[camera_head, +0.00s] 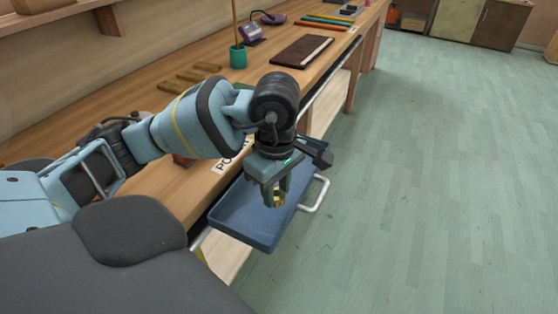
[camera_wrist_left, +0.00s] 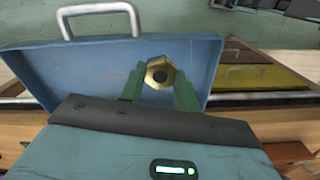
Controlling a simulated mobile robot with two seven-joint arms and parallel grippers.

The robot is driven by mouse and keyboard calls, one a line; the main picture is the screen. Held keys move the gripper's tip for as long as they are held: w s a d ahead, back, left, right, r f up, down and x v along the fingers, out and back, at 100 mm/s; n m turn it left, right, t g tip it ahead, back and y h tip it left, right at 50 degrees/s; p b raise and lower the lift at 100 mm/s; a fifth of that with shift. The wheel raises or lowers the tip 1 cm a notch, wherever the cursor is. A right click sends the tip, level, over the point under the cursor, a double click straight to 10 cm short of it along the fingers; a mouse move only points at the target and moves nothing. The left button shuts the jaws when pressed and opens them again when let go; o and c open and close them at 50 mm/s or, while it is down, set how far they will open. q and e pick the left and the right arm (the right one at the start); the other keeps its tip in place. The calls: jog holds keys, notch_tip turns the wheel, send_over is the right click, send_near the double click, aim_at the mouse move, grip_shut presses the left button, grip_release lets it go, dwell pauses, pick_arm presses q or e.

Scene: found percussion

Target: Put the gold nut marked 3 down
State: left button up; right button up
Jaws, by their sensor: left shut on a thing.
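My left gripper (camera_head: 278,194) is shut on a gold hexagonal nut (camera_head: 279,203) and holds it over the blue tray (camera_head: 232,222). In the left wrist view the nut (camera_wrist_left: 152,74) sits between the green fingertips, with its dark hole facing the camera. I cannot read a 3 on it. The blue tray (camera_wrist_left: 98,70) shows beneath it, and its visible floor is bare. I cannot tell how high the nut is above the floor. My right gripper is not in view.
The wooden workbench (camera_head: 215,85) runs along the left with a green cup (camera_head: 237,57), a dark brown book (camera_head: 301,51) and wooden strips (camera_head: 190,77). The tray's white handle (camera_head: 317,195) sticks out over the floor. The green floor (camera_head: 430,170) to the right is clear.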

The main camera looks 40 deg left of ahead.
pick_arm(q)
jog(key=w+a, duration=0.2)
jog(key=w, duration=0.2)
jog(key=w+a+f, duration=0.1)
jog(key=w+a, duration=0.2)
jog(key=w, duration=0.2)
jog(key=w+a, duration=0.2)
jog(key=w, duration=0.2)
jog(key=shift+w+a+f+p, duration=0.2)
jog(key=shift+w+a+p, duration=0.1)
jog(key=shift+w+f, duration=0.1)
jog(key=shift+f, duration=1.65)
jog(key=shift+f, duration=0.15)
jog(key=o, duration=1)
jog(key=shift+o, duration=0.2)
notch_tip(320, 180, up, 12)
